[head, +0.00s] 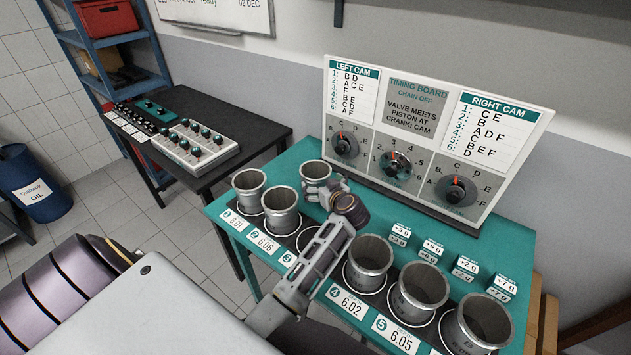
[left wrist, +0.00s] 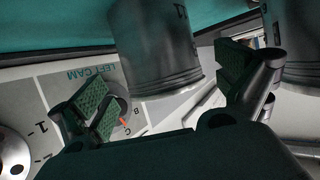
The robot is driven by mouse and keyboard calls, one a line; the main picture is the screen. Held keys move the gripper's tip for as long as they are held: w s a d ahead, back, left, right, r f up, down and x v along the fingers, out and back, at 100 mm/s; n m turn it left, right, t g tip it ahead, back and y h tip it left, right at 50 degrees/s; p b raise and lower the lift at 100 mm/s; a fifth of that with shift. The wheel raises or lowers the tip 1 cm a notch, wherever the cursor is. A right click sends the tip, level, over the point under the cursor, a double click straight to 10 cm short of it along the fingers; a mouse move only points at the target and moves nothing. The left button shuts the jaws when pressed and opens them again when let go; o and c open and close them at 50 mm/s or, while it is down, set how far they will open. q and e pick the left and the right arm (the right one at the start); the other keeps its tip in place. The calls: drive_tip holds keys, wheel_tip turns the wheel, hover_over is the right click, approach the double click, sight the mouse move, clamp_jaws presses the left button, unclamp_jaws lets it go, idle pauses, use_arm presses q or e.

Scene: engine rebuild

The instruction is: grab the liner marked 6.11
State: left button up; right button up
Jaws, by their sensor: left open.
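Several grey metal cylinder liners stand on the teal bench. Cards read 6.01, 6.06, 6.02 and 6.05; I cannot read 6.11 on any card. One liner (head: 315,172) stands apart behind the row, near the timing board, and its number is not legible in the head view. My left gripper (head: 335,193) is open beside that liner, partly covering it. In the left wrist view a liner (left wrist: 155,45) shows between the spread fingers of the left gripper (left wrist: 170,95), with a partly visible mark on its side. My right gripper is not in view.
The timing board (head: 430,135) stands at the back. Liners (head: 281,208) and (head: 368,262) flank my left arm in the front row, around an apparently empty ring (head: 308,240). Small weight blocks (head: 433,250) lie behind the right liners. A black table (head: 205,105) stands left.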

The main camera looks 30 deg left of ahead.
use_arm(q)
drive_tip(key=shift+w+a, duration=0.1)
drive_tip(key=shift+f+x, duration=0.25)
drive_tip(key=shift+x, duration=2.25)
drive_tip(key=c, duration=1)
